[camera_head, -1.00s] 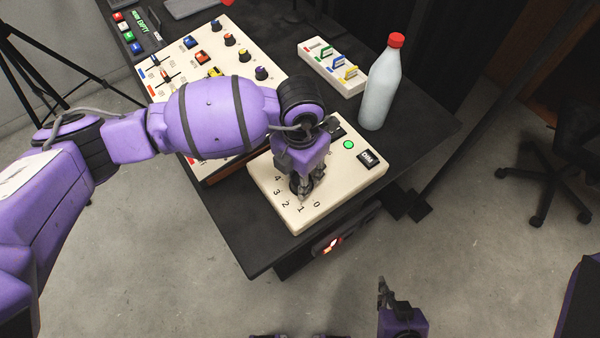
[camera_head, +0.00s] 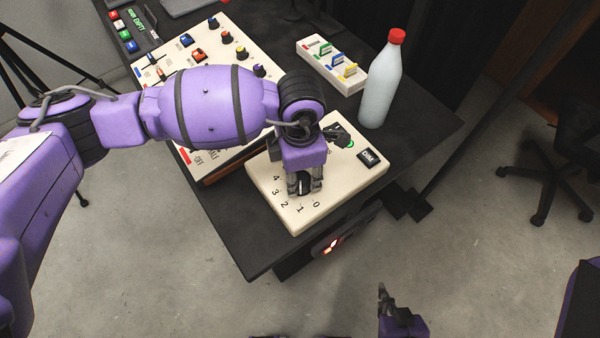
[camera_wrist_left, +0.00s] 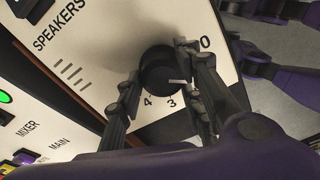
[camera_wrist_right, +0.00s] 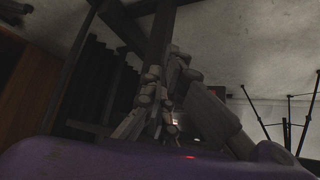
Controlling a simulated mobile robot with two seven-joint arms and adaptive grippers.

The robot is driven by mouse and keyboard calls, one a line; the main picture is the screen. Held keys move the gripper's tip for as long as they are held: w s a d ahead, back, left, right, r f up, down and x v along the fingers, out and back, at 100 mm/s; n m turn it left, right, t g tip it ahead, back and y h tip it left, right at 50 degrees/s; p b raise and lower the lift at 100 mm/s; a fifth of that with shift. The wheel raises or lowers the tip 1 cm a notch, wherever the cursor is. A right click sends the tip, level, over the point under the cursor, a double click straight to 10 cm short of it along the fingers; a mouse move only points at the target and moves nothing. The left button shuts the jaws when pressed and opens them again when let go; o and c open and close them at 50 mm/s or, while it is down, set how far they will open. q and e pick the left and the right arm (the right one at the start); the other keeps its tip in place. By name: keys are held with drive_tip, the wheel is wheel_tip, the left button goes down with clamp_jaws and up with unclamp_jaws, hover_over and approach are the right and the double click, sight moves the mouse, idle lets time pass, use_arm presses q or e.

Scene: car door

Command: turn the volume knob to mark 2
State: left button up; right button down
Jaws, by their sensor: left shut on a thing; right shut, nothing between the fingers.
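The black volume knob (camera_head: 303,184) sits on the cream speakers box (camera_head: 262,185), which has numerals 0 to 4 around the knob. In the left wrist view, the knob (camera_wrist_left: 158,68) has a short white pointer line at its lower right edge. The line points past the 3, toward a spot covered by a finger; numerals 1 and 2 are hidden there. My left gripper (camera_head: 304,187) is shut on the knob from above, one finger on each side. My right gripper (camera_head: 382,291) is shut and empty, low over the floor in front of the table.
A bottle with a red cap (camera_head: 378,85) stands behind the speakers box. A green light (camera_head: 350,143) and a black button (camera_head: 368,158) are on the box. The mixer panel (camera_head: 228,22) lies at the left, partly under my left arm. A small switch box (camera_head: 333,66) is at the back.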

sight(302, 175)
use_arm(q)
drive_tip(key=shift+w+m, duration=0.3)
drive_tip(key=shift+m, duration=0.7)
drive_tip(key=m+b, duration=0.2)
drive_tip(key=m, duration=0.1)
drive_tip(key=shift+d+m, duration=0.1)
drive_tip(key=shift+m, duration=0.3)
drive_tip(key=shift+r+m, duration=0.15)
drive_tip(key=shift+m, duration=0.55)
use_arm(e)
drive_tip(key=shift+s+f, duration=0.3)
drive_tip(key=shift+f, duration=0.35)
drive_tip(key=shift+s+f, duration=0.25)
drive_tip(key=shift+f, duration=0.35)
use_arm(q)
drive_tip(key=shift+d, duration=0.1)
drive_tip(key=o, duration=1.1)
use_arm(e)
drive_tip(key=shift+f, duration=0.2)
use_arm(q)
drive_tip(key=shift+s, duration=0.1)
use_arm(e)
drive_tip(key=shift+w+r, duration=0.1)
drive_tip(key=shift+w, duration=0.05)
use_arm(q)
wheel_tip(302, 175, up, 12)
drive_tip(key=shift+f, duration=0.1)
